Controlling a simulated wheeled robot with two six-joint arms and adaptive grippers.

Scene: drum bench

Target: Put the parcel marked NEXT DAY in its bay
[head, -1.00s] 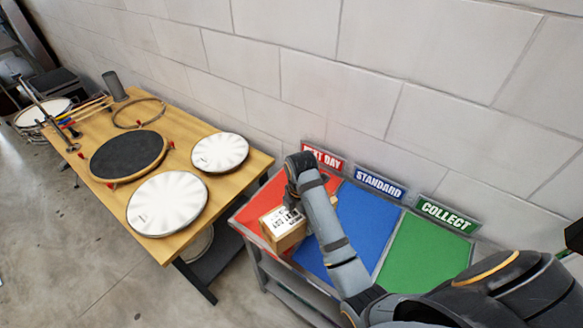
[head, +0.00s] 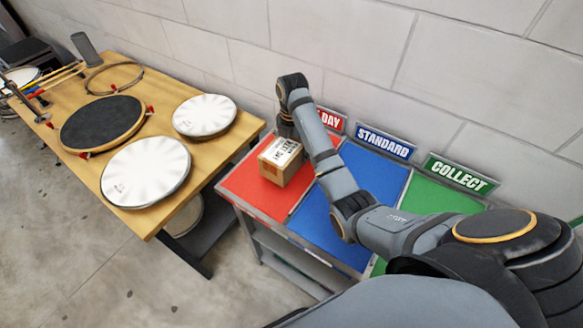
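The parcel (head: 280,162) is a small brown box with a white label in black print, too small to read surely. It sits on the red bay (head: 254,189), near the blue bay's edge. The sign (head: 332,120) behind the red bay shows "DAY"; my arm covers the rest. My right gripper (head: 287,126) is just behind the parcel, pointing down. Its fingertips are partly hidden, so I cannot tell whether they are open or touch the parcel. My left gripper is out of view.
The blue bay (head: 330,225) under STANDARD (head: 384,143) and the green bay (head: 428,197) under COLLECT (head: 460,172) look empty where visible. A wooden table (head: 222,157) with drum pads stands to the left. A block wall is close behind the bays.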

